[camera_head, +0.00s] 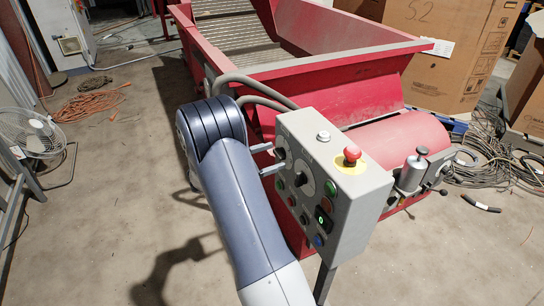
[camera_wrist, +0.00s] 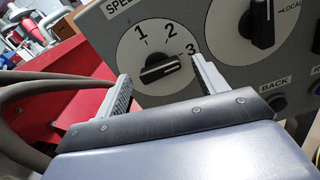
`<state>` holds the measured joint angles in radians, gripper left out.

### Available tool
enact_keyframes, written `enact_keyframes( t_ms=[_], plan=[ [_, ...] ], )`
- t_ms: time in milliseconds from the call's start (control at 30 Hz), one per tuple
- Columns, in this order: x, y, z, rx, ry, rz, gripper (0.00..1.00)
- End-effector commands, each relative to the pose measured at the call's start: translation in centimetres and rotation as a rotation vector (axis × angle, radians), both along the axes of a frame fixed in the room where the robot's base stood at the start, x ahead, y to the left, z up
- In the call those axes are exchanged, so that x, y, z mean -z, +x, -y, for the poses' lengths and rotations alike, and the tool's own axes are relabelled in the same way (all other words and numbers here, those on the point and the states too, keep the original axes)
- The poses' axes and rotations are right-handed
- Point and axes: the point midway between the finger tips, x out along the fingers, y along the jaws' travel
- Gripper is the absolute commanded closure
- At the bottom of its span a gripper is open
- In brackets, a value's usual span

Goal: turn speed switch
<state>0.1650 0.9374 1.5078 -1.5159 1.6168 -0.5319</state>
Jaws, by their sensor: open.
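The speed switch (camera_wrist: 162,68) is a black bar knob on a white dial marked 1, 2 and 3, under a partly cut-off "SPEE" label. Its bar lies nearly level in the wrist view, its right end toward the 3 side; which end is the pointer I cannot tell. It sits on the grey control box (camera_head: 340,205). My gripper (camera_wrist: 161,67) is open, with one finger to each side of the knob in the wrist view. Contact is not clear. In the head view my gripper (camera_head: 276,158) is at the box's left face, fingers toward the panel.
A second black knob (camera_wrist: 262,25), beside a "LOCAL" mark, is close on the right. A red emergency button (camera_head: 351,155) tops the box; coloured buttons line its panel. Grey cables (camera_head: 262,88) arch behind my wrist. The red machine (camera_head: 330,75) stands behind.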

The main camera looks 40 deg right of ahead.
Motion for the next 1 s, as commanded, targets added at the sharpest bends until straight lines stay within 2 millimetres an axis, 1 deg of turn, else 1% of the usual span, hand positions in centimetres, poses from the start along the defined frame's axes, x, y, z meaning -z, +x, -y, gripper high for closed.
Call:
enact_keyframes(
  t_ms=[300,400,500,600,700,1000],
  plan=[
    [-0.1,1.6,-6.1,-0.006,0.000,-0.001,0.32],
    [-0.1,1.9,-7.7,-0.004,0.000,0.000,0.32],
    [-0.1,2.2,-8.9,-0.003,0.000,0.000,0.32],
    [0.0,2.3,-9.6,-0.002,0.000,-0.001,0.32],
    [0.0,2.4,-9.8,-0.002,0.000,0.000,0.32],
    [0.0,2.3,-9.7,0.000,0.000,0.000,0.32]
  ],
)
